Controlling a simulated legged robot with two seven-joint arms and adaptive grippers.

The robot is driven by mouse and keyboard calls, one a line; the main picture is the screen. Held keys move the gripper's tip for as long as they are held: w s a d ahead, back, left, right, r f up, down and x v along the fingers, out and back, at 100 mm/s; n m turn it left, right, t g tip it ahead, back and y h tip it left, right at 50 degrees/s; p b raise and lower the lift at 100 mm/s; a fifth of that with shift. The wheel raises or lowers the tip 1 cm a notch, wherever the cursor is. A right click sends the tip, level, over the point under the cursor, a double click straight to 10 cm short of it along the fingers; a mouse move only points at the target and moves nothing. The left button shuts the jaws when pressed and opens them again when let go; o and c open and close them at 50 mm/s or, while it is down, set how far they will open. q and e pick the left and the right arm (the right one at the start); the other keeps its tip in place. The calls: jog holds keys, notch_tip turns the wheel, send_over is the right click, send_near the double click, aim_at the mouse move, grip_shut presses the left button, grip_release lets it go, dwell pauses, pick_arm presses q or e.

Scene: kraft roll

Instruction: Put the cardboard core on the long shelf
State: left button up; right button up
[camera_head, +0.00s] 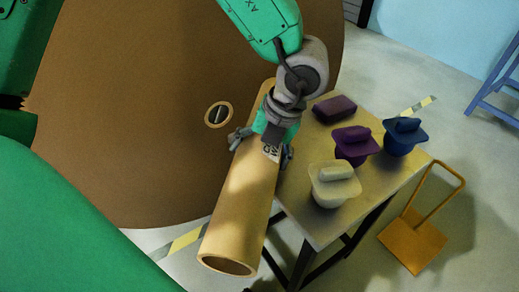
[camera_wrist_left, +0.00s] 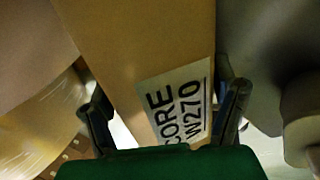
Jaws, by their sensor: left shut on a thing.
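The cardboard core (camera_head: 240,210) is a long tan tube, held tilted with its open end toward the bottom of the head view. My left gripper (camera_head: 263,147) is shut around its upper part, one finger on each side. In the left wrist view the core (camera_wrist_left: 150,45) fills the middle, between the two fingers of the left gripper (camera_wrist_left: 165,110). Its white label reads "CORE W270". I cannot make out a long shelf in either view. My right gripper is not in view.
A huge brown kraft roll (camera_head: 130,130) stands at the left, close to the core.

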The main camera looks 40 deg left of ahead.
pick_arm(q)
jog(key=o, duration=1.7)
jog(key=shift+d+f, duration=0.1)
jog(key=shift+f, duration=0.05)
